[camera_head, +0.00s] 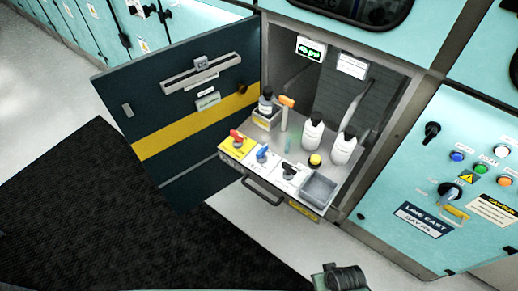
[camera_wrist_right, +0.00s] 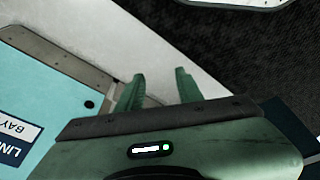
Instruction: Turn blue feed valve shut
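The blue feed valve (camera_head: 263,153) is a small blue handle on a white plate at the front of the pull-out tray in the open cabinet. It stands between a red-handled valve (camera_head: 237,137) on a yellow plate and a dark-handled valve (camera_head: 288,171). Its exact handle angle is too small to tell. My right gripper (camera_wrist_right: 160,90) is open and empty in the right wrist view, over pale floor near the cabinet's lower edge, well apart from the valve. Part of my right arm shows at the bottom of the head view. My left gripper is not in view.
The dark cabinet door (camera_head: 180,100) stands open at left. Two white bottles (camera_head: 343,148), an orange-topped post (camera_head: 286,102), a yellow knob (camera_head: 314,160) and a grey bin (camera_head: 319,188) share the tray. A handle bar (camera_head: 275,197) juts from its front. A control panel (camera_head: 460,180) is at right.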

